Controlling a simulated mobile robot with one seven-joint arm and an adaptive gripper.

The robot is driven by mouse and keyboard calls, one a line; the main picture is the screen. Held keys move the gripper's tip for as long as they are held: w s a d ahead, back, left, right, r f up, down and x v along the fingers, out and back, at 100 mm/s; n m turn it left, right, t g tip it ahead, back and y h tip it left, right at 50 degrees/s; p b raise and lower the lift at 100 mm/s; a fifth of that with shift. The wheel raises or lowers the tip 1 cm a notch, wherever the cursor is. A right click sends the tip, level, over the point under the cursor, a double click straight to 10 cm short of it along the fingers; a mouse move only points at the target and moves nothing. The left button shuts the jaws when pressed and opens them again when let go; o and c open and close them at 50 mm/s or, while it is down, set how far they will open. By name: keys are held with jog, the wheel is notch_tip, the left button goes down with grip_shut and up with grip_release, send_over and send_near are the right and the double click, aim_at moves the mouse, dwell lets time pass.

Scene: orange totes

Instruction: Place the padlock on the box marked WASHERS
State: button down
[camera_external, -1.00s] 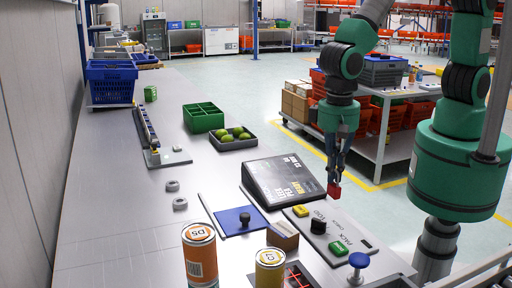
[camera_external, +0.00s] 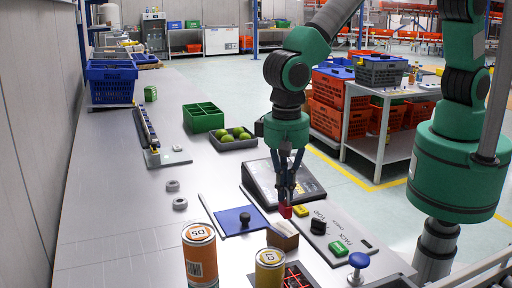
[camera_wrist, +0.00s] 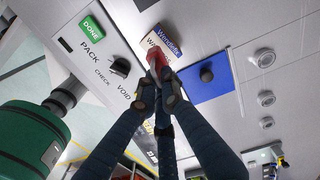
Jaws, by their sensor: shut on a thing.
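The red padlock (camera_external: 285,211) is held between the fingertips of my gripper (camera_external: 287,198), which is shut on it. In the wrist view the padlock (camera_wrist: 153,60) sits at the fingertips of my gripper (camera_wrist: 160,78), close to the box and overlapping its edge in the picture. The small cardboard box (camera_external: 284,242) stands on the bench; in the wrist view lettering on the box (camera_wrist: 166,37) seems to read WASHERS. In the outside view the padlock appears just above the box's far edge. Whether they touch I cannot tell.
A grey panel (camera_external: 335,226) with yellow, black and green blocks lies right of the box. A blue plate (camera_external: 240,220) with a black knob lies left. Two cans, orange (camera_external: 200,262) and yellow (camera_external: 270,272), stand in front. A black sloped console (camera_external: 258,176) is behind.

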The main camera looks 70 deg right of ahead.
aim_at(283, 203)
jog(key=shift+w+a, duration=0.2)
jog(key=shift+f, duration=1.75)
jog(key=shift+f, duration=0.2)
jog(key=c, duration=1.9)
grip_release()
jog(key=shift+r, duration=0.15)
notch_tip(283, 203, up, 12)
jog(key=shift+a+r+p, duration=0.1)
jog(key=shift+a+p, duration=0.05)
jog(key=shift+p, duration=0.15)
